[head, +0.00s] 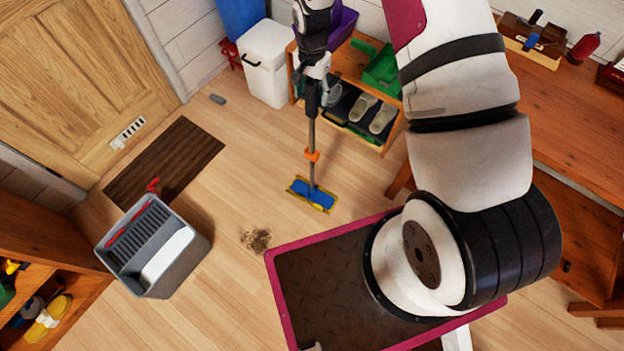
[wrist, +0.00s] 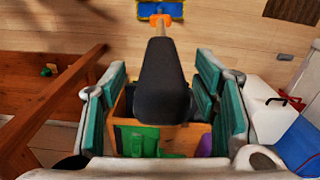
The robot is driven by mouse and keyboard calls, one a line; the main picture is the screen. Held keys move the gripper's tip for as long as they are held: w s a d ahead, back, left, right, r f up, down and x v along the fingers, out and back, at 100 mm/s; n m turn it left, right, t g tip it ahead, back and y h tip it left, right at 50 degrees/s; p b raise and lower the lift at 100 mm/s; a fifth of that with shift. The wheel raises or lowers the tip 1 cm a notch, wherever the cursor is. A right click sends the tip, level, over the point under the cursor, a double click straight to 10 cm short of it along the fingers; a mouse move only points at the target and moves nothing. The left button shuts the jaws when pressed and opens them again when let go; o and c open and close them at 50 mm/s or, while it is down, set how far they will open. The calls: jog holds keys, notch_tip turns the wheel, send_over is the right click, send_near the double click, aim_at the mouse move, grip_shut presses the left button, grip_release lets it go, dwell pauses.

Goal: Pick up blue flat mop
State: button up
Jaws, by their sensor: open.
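The blue flat mop (head: 312,193) stands on the wood floor, with a blue and yellow flat head, an orange collar and a grey pole with a dark handle grip at the top. My gripper (head: 318,90) is at the upper part of the pole, around the dark grip. In the wrist view the black grip (wrist: 163,85) stands between the teal pads of my gripper (wrist: 163,95), with space on both sides. The jaws are open. The mop's head (wrist: 160,10) shows at the top edge of the wrist view.
A shoe shelf (head: 392,135) with shoes and a green caddy stands behind the mop. A white bin (head: 268,62) is left of it. A grey mop bucket (head: 155,245) and a dirt pile (head: 256,240) are on the floor at front left. A wooden bench (head: 570,130) is at right.

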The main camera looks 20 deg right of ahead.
jog(key=shift+a+f, duration=0.1)
jog(key=shift+f, duration=0.65)
grip_shut()
jog(key=shift+r, duration=0.1)
